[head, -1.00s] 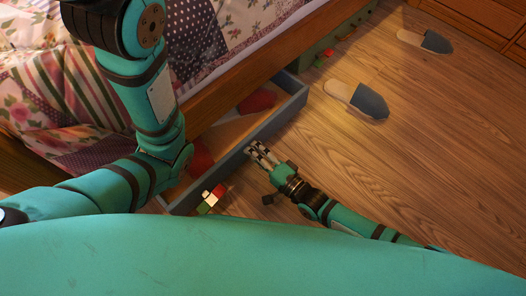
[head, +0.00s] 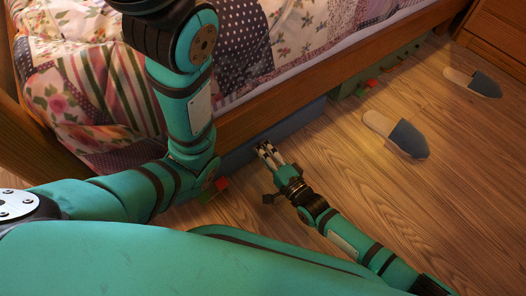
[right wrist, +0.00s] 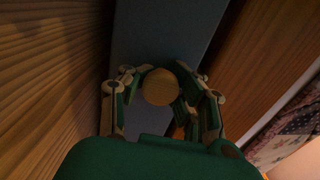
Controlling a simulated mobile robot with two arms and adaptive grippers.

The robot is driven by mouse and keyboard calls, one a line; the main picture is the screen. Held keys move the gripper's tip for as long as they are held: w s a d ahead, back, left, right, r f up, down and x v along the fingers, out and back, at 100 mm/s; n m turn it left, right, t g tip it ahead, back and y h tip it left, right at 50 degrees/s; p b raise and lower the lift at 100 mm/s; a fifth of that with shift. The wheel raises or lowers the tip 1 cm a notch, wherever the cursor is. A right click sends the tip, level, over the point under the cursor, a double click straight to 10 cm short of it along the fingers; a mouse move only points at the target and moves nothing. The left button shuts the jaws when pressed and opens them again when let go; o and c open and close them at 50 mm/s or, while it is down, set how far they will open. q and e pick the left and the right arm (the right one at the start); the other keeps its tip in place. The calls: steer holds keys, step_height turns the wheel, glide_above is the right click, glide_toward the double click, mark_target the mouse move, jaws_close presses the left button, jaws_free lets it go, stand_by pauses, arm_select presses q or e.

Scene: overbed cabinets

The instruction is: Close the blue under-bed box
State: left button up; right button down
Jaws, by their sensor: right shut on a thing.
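The blue under-bed box (head: 297,119) sits under the bed's wooden side rail. In the head view only its blue-grey front shows, close beneath the rail, and its inside is hidden. My right gripper (head: 264,149) is at the box's front. In the right wrist view its fingers (right wrist: 160,98) are shut around a round yellowish knob (right wrist: 159,87) in front of the blue front panel (right wrist: 160,35). My left arm crosses the left of the head view, and its gripper is out of frame.
Two slippers, one near (head: 402,135) and one far (head: 474,83), lie on the floor.

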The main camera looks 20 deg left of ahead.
steer(key=c, duration=1)
jaws_free()
steer(key=shift+r, duration=0.1)
steer(key=shift+o, duration=0.2)
steer(key=shift+d, duration=0.1)
steer(key=shift+s+d, duration=0.2)
steer(key=shift+d, duration=0.05)
steer(key=v, duration=1.1)
steer(key=shift+d, duration=0.1)
